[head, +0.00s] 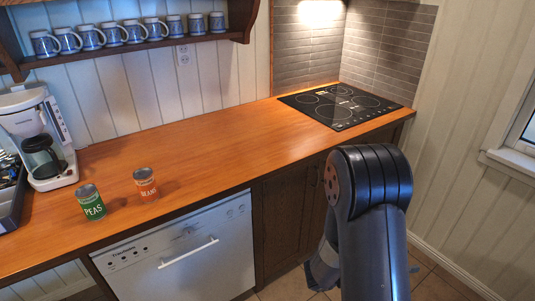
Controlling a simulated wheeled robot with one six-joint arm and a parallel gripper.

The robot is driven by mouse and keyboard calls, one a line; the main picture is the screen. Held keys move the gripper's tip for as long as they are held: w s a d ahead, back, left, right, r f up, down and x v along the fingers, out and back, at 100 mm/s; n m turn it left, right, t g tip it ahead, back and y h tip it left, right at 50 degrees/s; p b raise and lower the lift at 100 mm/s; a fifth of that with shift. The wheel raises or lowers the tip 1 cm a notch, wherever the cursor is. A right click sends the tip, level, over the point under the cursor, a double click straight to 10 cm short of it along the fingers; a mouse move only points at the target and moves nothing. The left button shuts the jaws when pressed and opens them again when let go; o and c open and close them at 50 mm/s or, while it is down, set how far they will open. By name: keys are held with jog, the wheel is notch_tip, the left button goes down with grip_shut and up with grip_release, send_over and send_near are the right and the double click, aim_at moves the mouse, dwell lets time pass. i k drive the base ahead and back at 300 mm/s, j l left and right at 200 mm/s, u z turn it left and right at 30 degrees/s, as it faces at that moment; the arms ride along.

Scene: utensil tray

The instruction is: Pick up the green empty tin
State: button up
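The green tin (92,207), labelled PEAS, stands upright on the wooden counter at the left, near the front edge. Its top looks grey; I cannot tell whether it is empty. My arm rises at the lower right, in front of the lower cabinets and well to the right of the tin. My gripper cannot be made out in the head view. Nothing touches the green tin.
An orange BEANS tin (147,187) stands just right of the green tin, with a gap between. A white coffee maker (35,125) and a dark utensil tray (14,208) are at left. A cooktop (342,104) is at the right end; the middle counter (215,140) is clear.

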aim_at(93, 206)
jog(key=i+u, duration=0.2)
jog(key=u, duration=0.3)
jog(key=i+u, duration=0.15)
jog(key=u, duration=0.3)
jog(key=i+u, duration=0.2)
jog(key=u, duration=0.3)
jog(key=i+l+u, duration=0.15)
jog(key=u, duration=0.3)
jog(key=i+l+u, duration=0.1)
jog(key=i+u, duration=0.15)
jog(key=u, duration=0.15)
jog(key=i+l+u, duration=0.2)
jog(key=u, duration=0.15)
jog(key=i+l+u, duration=0.15)
jog(key=u, duration=0.25)
jog(key=i+l+u, duration=0.15)
jog(key=l+u, duration=0.25)
